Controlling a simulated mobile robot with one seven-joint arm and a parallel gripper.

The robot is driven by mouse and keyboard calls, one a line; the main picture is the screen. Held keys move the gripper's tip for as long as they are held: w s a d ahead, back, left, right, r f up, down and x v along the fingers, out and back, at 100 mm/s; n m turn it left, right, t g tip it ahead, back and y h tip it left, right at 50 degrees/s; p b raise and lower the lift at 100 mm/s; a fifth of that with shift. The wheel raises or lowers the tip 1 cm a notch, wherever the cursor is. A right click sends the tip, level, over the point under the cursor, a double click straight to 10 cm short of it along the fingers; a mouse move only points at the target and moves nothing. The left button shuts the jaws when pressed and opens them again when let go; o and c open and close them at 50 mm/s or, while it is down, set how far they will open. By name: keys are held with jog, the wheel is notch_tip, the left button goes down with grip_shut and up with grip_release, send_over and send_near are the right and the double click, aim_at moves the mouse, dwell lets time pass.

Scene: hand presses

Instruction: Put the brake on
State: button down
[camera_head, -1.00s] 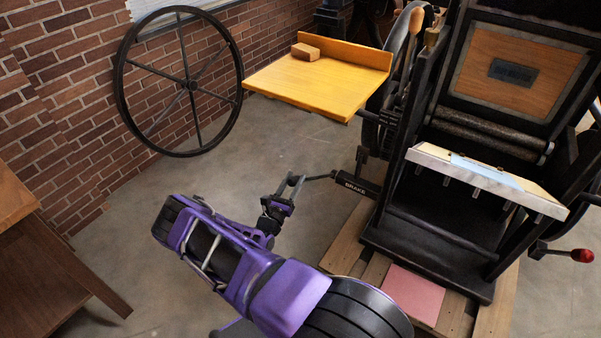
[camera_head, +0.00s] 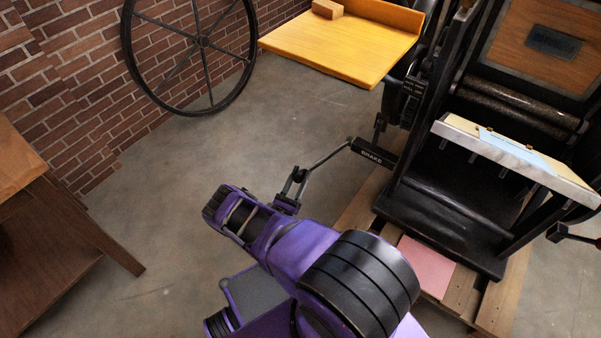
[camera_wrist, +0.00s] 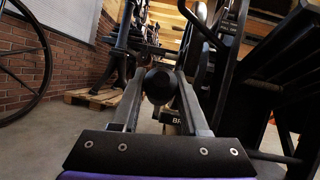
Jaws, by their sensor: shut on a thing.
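The brake lever (camera_head: 328,156) is a thin dark rod that slants down and left from the black block lettered BRAKE (camera_head: 372,153) at the press's lower left side. My gripper (camera_head: 299,174) is shut on the lever's lower, outer end. In the wrist view a round dark lever end (camera_wrist: 160,84) sits between my two fingers, and the BRAKE lettering (camera_wrist: 181,116) shows partly behind the right finger. The rest of the lever is hidden behind its end there.
The black hand press (camera_head: 440,205) stands on a wooden pallet (camera_head: 362,213) at right, with a yellow feed board (camera_head: 335,50) above. A spoked wheel (camera_head: 203,42) is by the brick wall. A brown table (camera_head: 18,165) is at left. Floor between is clear.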

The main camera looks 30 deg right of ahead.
jog(key=shift+a+r, duration=0.1)
jog(key=shift+r, duration=0.05)
jog(key=shift+c, duration=2.2)
grip_release()
notch_tip(320, 180, up, 10)
jog(key=p, duration=0.3)
